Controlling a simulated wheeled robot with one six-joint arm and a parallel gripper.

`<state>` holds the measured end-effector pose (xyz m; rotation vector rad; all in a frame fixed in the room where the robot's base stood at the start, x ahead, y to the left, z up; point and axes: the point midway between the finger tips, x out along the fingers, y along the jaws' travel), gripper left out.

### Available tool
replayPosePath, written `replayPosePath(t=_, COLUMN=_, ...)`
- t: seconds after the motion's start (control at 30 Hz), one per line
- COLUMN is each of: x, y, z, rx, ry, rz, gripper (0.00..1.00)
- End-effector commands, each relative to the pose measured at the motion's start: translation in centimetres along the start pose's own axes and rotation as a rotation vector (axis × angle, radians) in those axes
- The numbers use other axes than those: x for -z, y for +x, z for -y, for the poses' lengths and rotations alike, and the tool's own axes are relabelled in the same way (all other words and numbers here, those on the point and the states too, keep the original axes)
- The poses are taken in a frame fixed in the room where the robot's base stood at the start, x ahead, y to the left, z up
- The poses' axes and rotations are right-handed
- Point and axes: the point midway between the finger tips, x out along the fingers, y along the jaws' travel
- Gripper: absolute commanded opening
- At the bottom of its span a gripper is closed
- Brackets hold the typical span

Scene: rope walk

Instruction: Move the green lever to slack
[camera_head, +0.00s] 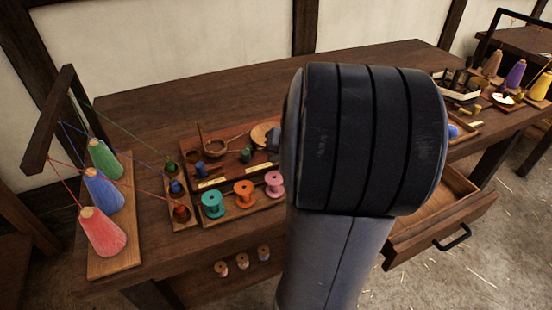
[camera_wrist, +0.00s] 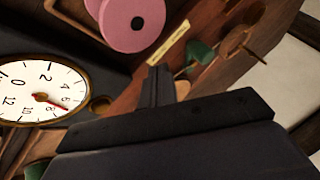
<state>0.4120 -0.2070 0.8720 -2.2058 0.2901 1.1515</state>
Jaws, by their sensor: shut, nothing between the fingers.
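My gripper (camera_wrist: 158,72) shows in the wrist view with its fingers together and nothing between them. In the head view it is hidden behind my arm. A green knob-like piece (camera_wrist: 200,50) with a thin rod beside it lies beyond the fingertips, up and to the right, apart from them. It seems to be the green piece (camera_head: 246,155) at the back of the board in the head view. I cannot tell whether it is the green lever, or which position any lever is in. Another green thing (camera_wrist: 38,170) is cut off at the lower left of the wrist view.
A white dial (camera_wrist: 35,92) with a red pointer is close on the left in the wrist view. A pink spool (camera_wrist: 132,22) and a yellow label (camera_wrist: 168,43) are near the fingers. Yarn cones (camera_head: 103,232) stand at left. An open drawer (camera_head: 440,225) juts out at right.

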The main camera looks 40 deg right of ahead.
Motion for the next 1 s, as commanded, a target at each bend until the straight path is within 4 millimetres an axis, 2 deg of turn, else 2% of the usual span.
replayPosePath(t=0.03, x=0.2, y=-1.4, z=0.1, rx=-0.003, ry=-0.001, rz=-0.009, gripper=0.00)
replayPosePath(t=0.3, x=0.0, y=-6.4, z=0.2, rx=-0.004, ry=0.001, rz=-0.011, gripper=0.00)
replayPosePath(t=0.5, x=-0.2, y=-9.1, z=0.3, rx=-0.003, ry=0.000, rz=-0.007, gripper=0.00)
replayPosePath(t=0.67, x=-0.3, y=-9.8, z=0.3, rx=-0.002, ry=0.001, rz=-0.004, gripper=0.00)
replayPosePath(t=1.0, x=-0.3, y=-9.8, z=0.4, rx=-0.002, ry=0.001, rz=-0.004, gripper=0.00)
